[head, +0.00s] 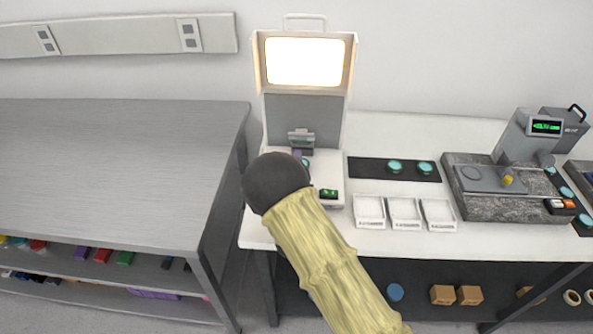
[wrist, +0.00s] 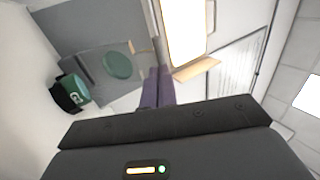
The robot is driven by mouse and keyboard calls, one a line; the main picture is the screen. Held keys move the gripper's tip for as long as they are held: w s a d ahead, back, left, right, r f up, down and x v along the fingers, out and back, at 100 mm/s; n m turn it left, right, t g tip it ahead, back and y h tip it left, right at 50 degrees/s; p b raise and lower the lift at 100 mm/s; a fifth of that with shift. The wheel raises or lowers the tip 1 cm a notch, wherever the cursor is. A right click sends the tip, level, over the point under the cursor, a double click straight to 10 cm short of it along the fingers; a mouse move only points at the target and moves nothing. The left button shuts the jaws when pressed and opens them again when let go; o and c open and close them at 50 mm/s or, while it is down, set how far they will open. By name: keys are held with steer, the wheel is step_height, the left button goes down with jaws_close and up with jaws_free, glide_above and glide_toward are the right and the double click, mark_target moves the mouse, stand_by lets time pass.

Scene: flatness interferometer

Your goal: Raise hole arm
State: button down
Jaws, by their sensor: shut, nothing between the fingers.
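The interferometer (head: 305,95) is a white upright housing with a lit screen (head: 304,62) and a low base. A grey bracket (head: 300,138) stands on its base; I cannot tell whether this is the hole arm. In the wrist view a teal disc (wrist: 117,65) lies on a grey plate, with a small tan piece (wrist: 131,46) beside it. My gripper (wrist: 158,88), with purple fingers, is shut and empty, close to the disc and just below the lit screen. In the head view my dark wrist and pale sleeve hide part of the instrument's base.
Three white trays (head: 404,212) and a black mat (head: 371,170) with teal discs lie right of the instrument. A granite plate (head: 480,205) with a gauge and a green readout (head: 546,127) stands further right. A grey shelf unit (head: 110,170) stands at left.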

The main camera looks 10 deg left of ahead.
mark_target(299, 136)
steer(key=shift+p+x, duration=0.4)
steer(key=shift+x, duration=1.5)
steer(key=shift+w+r, duration=0.1)
steer(key=shift+r, duration=0.1)
